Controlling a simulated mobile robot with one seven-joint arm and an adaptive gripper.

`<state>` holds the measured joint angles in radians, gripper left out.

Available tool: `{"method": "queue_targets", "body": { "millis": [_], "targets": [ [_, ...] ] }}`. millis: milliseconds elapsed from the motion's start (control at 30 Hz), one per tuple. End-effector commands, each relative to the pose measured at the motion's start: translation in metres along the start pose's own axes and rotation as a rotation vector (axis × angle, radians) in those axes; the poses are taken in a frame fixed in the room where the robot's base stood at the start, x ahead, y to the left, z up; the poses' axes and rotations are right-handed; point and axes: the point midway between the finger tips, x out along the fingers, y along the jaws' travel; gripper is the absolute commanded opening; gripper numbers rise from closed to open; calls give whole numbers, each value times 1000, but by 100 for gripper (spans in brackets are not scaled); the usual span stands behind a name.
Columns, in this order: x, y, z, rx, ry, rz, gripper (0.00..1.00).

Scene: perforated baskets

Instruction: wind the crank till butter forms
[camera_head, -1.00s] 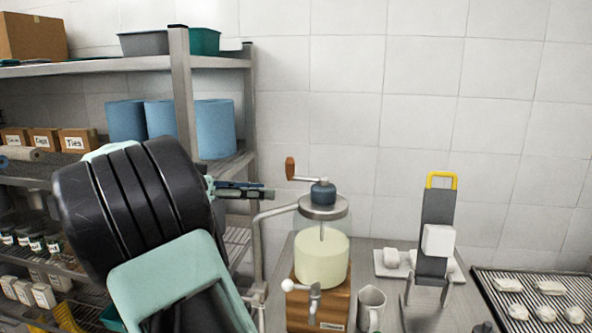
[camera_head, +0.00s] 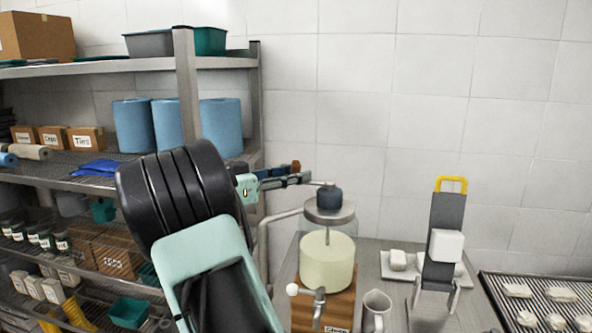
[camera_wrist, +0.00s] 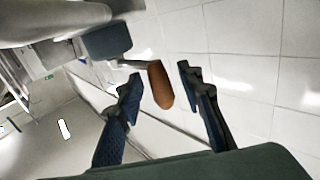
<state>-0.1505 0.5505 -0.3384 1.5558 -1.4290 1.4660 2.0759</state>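The churn is a clear vessel of pale cream (camera_head: 327,262) on a wooden base (camera_head: 335,311), with a metal lid (camera_head: 328,212) and a dark blue hub (camera_head: 329,196). A crank arm runs left from the hub to a brown wooden handle (camera_head: 296,166). My gripper (camera_head: 294,177) is at the handle, hiding part of it. In the wrist view, the brown handle (camera_wrist: 160,88) lies between the two fingers of my gripper (camera_wrist: 157,78). The fingers are open, with a visible gap on each side. The cream looks smooth and pale yellow; no lumps show.
A metal shelf (camera_head: 185,110) with blue rolls (camera_head: 220,128) and boxes stands close on the left. A curved metal pipe (camera_head: 264,235) is left of the churn.

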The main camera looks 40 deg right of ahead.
Motion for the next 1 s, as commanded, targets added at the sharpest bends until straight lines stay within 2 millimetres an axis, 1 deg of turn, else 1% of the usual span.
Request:
{"method": "queue_targets", "body": {
  "millis": [100,367,667,1000],
  "targets": [
    [5,0,0,-1,0,0,34],
    [6,0,0,-1,0,0,33],
    [5,0,0,-1,0,0,0],
    [5,0,0,-1,0,-1,0]
  ]
}}
